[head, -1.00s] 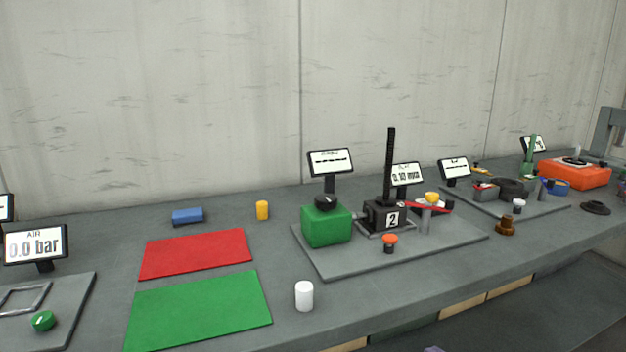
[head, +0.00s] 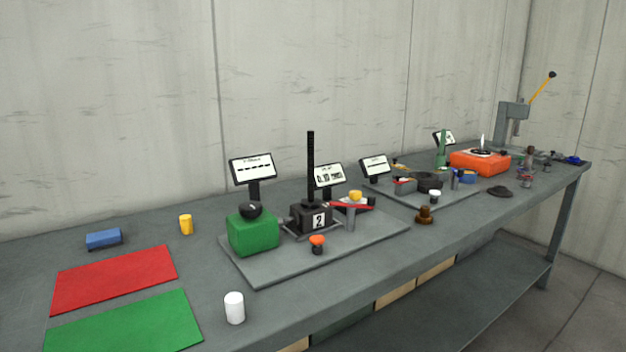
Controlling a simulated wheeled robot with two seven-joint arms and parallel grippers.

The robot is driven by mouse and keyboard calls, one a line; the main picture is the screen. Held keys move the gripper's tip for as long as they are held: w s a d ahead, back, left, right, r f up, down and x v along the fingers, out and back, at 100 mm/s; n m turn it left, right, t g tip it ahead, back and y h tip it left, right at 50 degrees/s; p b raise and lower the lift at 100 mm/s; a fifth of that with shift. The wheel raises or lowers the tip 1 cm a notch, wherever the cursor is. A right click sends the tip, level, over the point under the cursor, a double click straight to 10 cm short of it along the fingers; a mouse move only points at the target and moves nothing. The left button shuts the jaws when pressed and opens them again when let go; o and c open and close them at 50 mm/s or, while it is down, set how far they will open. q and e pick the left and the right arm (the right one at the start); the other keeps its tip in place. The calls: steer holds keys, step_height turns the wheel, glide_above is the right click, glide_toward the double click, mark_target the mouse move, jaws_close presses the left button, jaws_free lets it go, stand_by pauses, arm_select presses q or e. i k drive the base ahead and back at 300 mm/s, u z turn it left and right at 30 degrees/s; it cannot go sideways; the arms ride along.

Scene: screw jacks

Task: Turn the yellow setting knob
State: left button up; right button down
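A yellow knob (head: 355,196) sits on top of a grey post (head: 350,217) with a red lever beside it, on a grey base plate (head: 268,274) near the middle of the bench. To its left stand a black screw jack marked 2 (head: 311,218) with a tall black spindle and a green block (head: 253,233) with a black knob on top. An orange-red knob (head: 317,241) stands at the plate's front. Whether the yellow knob is the setting knob cannot be told from its look alone. Neither of my grippers shows in the head view.
Small display screens (head: 253,168) stand behind the plate. A white cylinder (head: 234,308), a yellow cylinder (head: 186,224) and a blue block (head: 104,239) stand to the left. A brown knob (head: 424,215) stands right of the plate. An orange burner unit (head: 480,162) with a flame stands farther right.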

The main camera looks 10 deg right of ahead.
mark_target(355, 194)
steer(key=u, duration=3.25)
steer(key=k, duration=2.4)
steer(key=z, duration=2.05)
